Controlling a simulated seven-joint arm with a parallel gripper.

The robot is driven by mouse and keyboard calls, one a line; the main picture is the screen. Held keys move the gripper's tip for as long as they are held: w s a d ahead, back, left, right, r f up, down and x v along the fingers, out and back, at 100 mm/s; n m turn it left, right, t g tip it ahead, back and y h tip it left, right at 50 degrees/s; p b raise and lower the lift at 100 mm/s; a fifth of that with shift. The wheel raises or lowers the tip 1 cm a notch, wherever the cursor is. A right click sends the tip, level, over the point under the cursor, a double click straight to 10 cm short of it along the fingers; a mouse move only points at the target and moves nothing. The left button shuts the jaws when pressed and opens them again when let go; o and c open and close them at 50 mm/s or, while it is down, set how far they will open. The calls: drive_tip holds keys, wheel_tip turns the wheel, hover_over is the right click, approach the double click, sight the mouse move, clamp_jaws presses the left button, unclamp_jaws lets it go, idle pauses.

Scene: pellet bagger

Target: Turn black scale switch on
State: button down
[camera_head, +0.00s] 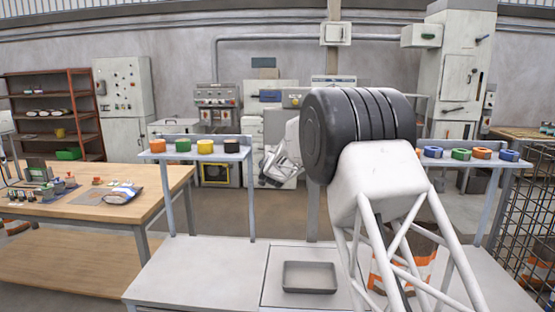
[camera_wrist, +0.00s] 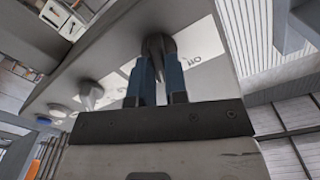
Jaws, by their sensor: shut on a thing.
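My gripper (camera_wrist: 159,72) shows in the wrist view with two blue fingers, one on each side of a dark switch knob (camera_wrist: 157,43). The fingers are shut on it. The knob sits on a grey panel (camera_wrist: 60,97), with a white label reading "Off" (camera_wrist: 193,60) beside it. Much of the knob is hidden between the fingers, so its exact turn is hard to tell. In the head view my arm covers the middle, and the grasped knob cannot be made out.
A wooden table (camera_head: 150,178) with tools stands at the left. A shelf (camera_head: 195,155) with several coloured round pieces stands in front of the machines. A grey tray (camera_head: 310,277) lies on the near bench (camera_head: 200,275). A wire cage (camera_head: 520,210) stands at the right.

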drive_tip(key=shift+m, duration=0.6)
drive_tip(key=c, duration=1.1)
unclamp_jaws()
drive_tip(key=shift+c, duration=0.2)
drive_tip(key=shift+s, duration=0.15)
drive_tip(key=s, duration=0.7)
drive_tip(key=shift+s, duration=0.3)
